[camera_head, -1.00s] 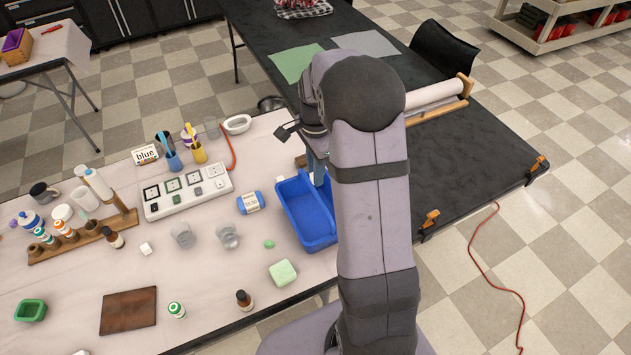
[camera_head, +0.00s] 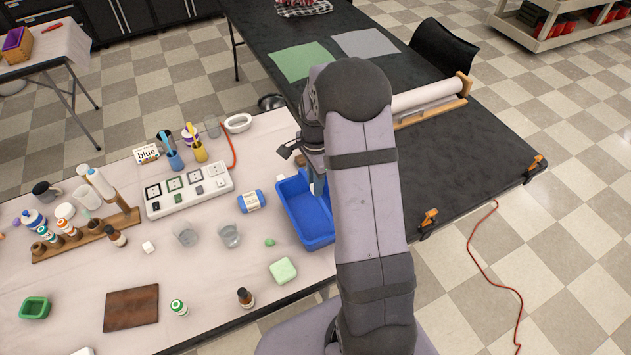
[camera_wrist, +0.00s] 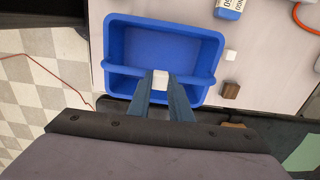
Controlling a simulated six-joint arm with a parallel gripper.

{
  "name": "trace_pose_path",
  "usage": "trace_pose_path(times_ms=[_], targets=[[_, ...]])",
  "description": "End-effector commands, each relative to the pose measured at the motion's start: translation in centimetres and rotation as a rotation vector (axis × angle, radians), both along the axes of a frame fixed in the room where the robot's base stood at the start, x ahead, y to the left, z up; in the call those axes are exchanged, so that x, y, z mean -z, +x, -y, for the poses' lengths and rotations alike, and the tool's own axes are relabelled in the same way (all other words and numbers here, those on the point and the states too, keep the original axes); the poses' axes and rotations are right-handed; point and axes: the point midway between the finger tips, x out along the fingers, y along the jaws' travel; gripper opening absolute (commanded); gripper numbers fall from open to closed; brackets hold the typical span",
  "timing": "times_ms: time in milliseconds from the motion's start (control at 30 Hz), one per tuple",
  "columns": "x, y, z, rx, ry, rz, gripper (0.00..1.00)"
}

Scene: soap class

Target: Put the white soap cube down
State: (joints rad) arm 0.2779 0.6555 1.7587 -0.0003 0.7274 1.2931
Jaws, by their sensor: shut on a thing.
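My gripper (camera_wrist: 160,82) is shut on a white soap cube (camera_wrist: 160,79) in the wrist view. The cube is between the fingertips, over the blue tray (camera_wrist: 208,93). I cannot tell how high above the tray floor it is. Another small white cube (camera_wrist: 231,56) lies on the table beside the tray in the wrist view.
A brown block (camera_wrist: 230,90) lies close to the tray. Two clear glasses, a green soap block (camera_head: 283,271) and a brown bottle (camera_head: 245,297) stand nearby.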

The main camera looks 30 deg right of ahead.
Motion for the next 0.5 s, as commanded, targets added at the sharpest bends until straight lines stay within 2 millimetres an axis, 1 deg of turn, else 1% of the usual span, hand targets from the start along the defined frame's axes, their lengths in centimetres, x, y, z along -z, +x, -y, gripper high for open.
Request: trace_pose_path(times_ms=[100,133,200,500], targets=[[0.38,0.0,0.0,0.0,0.0,0.0,0.0],[0.32,0.01,0.0,0.0,0.0,0.0,0.23],[0.27,0.01,0.0,0.0,0.0,0.0,0.37],[0.18,0.01,0.0,0.0,0.0,0.0,0.37]])
